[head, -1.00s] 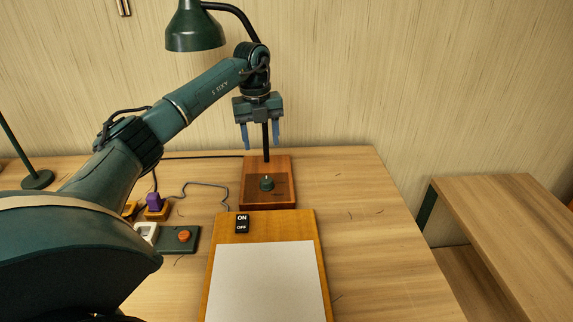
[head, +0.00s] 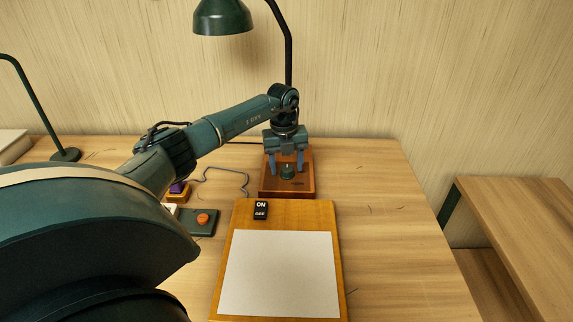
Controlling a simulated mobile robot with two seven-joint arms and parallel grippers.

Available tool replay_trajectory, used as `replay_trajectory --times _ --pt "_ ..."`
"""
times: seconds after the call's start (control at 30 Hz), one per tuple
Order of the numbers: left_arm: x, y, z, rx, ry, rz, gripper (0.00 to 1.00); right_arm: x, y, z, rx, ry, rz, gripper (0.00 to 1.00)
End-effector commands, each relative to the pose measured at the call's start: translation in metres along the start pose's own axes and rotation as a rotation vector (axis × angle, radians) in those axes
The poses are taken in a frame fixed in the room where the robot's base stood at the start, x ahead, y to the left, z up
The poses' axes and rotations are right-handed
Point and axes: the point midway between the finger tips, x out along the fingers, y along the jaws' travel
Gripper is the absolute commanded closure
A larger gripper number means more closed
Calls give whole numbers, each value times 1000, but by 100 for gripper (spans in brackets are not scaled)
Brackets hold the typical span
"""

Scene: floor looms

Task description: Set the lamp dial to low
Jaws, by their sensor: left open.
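The lamp stands at the back of the table, with a green shade (head: 222,17) at the top and a wooden base (head: 296,193) below. The dial (head: 287,172) is a small dark green knob on that base. My left gripper (head: 287,170) points straight down over the base. Its two blue fingers are open, one on each side of the dial as seen from here. I cannot tell whether they touch it. Any marks around the dial are too small to read. My right gripper is not in view.
A wooden board with white paper (head: 280,272) and an ON/OFF switch (head: 261,210) lies in front of the lamp. A green box with an orange button (head: 203,219) is left of it. A second lamp base (head: 66,155) stands far left. The table's right side is clear.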

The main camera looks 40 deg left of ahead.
Motion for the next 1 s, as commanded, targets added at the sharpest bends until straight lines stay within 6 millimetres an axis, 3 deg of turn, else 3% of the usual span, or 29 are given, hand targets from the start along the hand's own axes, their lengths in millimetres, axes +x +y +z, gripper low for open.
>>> replay_trajectory --times 0.3,0.83,1.0 --pt "3 0 0 0 -1 0 45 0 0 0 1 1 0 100" --pt "2 0 0 0 0 0 88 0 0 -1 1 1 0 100" --pt "2 0 0 6 0 0 90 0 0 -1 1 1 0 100"
